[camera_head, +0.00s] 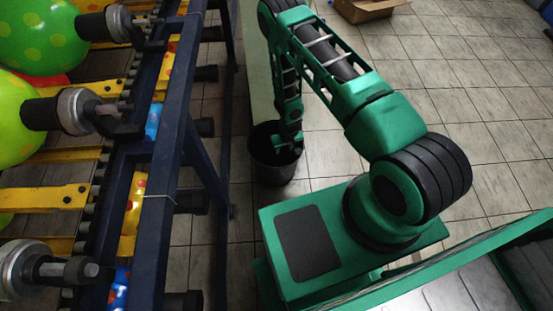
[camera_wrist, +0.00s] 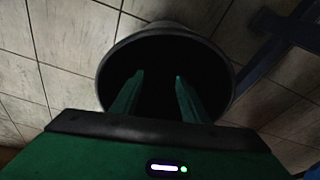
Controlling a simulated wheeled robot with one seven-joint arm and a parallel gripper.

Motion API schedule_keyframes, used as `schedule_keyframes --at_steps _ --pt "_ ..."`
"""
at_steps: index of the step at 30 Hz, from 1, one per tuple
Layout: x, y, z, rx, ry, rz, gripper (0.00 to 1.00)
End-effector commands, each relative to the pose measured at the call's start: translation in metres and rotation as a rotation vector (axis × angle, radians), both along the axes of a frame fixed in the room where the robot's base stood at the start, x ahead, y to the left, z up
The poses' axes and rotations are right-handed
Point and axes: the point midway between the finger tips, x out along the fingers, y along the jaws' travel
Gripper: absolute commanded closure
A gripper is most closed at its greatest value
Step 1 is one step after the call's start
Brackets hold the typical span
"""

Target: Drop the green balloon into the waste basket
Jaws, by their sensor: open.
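The waste basket (camera_head: 270,168) is a dark round bin on the tiled floor, right of the machine frame in the head view. In the wrist view its grey rim (camera_wrist: 222,62) surrounds a black opening. My gripper (camera_head: 287,145) points down over the basket. In the wrist view its two green fingers (camera_wrist: 158,80) are apart over the opening, with nothing between them. Green balloons with yellow spots (camera_head: 40,35) sit at the far left on the machine. No balloon shows in the dark basket, whose inside is too dark to make out.
The dark blue machine frame (camera_head: 165,150) with yellow bars (camera_head: 45,197) and metal clamps stands along the left. An open cardboard box (camera_head: 368,10) lies on the floor at the top. Tiled floor (camera_head: 480,110) on the right is clear.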

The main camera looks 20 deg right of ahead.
Motion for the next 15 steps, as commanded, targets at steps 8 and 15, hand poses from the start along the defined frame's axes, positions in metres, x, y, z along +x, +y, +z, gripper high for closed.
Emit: schedule_keyframes --at_steps 8,15 --pt "-0.008 0.001 0.047 0.001 -0.002 0.000 0.59" --pt "-0.015 0.001 0.082 0.001 -0.001 0.000 0.59"
